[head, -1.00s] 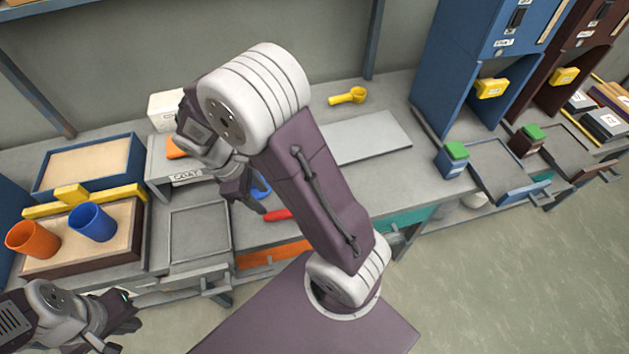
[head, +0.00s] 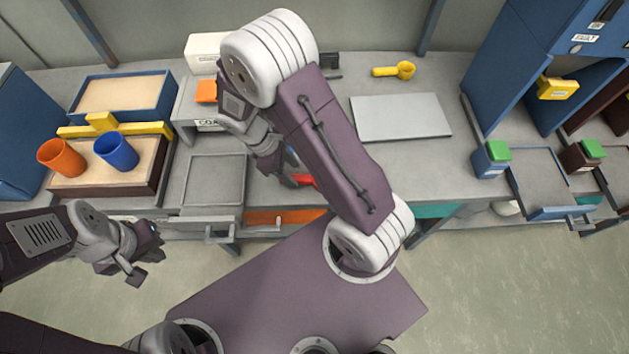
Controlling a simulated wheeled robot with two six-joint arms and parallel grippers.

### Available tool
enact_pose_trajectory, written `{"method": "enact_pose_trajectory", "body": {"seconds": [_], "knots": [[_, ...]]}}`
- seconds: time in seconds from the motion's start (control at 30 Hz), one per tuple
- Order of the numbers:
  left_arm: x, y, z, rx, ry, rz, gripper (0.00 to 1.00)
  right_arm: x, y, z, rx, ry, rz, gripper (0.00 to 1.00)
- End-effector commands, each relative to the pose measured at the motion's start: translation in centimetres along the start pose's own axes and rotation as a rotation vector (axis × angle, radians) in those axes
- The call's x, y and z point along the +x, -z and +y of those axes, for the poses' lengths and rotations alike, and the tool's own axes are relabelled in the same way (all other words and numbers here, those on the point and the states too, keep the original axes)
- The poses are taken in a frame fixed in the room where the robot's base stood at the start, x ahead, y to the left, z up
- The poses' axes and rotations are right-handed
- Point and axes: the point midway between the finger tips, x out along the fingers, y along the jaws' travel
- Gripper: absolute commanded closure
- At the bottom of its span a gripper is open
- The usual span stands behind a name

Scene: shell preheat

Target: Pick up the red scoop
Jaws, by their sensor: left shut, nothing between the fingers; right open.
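The red scoop (head: 304,180) lies on the bench, mostly hidden behind my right arm, so only a small red part shows. My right gripper (head: 279,171) is open just left of the red part, with its fingers pointing down toward the bench. Whether a finger touches the scoop I cannot tell. My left gripper (head: 146,260) is shut and empty, in front of the bench at the lower left, far from the scoop.
A blue item (head: 292,156) shows partly behind my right gripper. A yellow scoop (head: 396,71) lies at the back, behind a flat grey plate (head: 400,118). An orange cup (head: 62,158) and a blue cup (head: 117,151) stand tilted at the left. A grey tray (head: 215,180) lies between.

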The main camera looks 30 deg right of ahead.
Motion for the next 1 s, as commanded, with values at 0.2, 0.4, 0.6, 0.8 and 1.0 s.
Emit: {"method": "enact_pose_trajectory", "body": {"seconds": [0.2,0.4,0.6,0.8,1.0], "knots": [[0.8,-0.1,0.0,0.000,0.000,0.000,1.00,3.7,0.1,-0.1,-0.001,0.001,-0.003,0.53],[0.8,-0.1,0.0,0.000,0.000,0.000,1.00,3.9,0.1,-0.1,0.000,0.000,0.000,0.53],[0.8,-0.1,0.0,0.000,0.000,0.000,1.00,3.9,0.1,-0.1,0.000,0.000,0.000,0.53],[0.8,-0.1,0.0,0.000,0.000,0.000,1.00,4.2,0.2,-0.1,0.000,0.000,0.000,0.53],[0.8,-0.1,0.0,0.000,0.000,0.000,1.00,4.2,0.2,-0.1,0.000,0.000,0.000,1.00]]}}
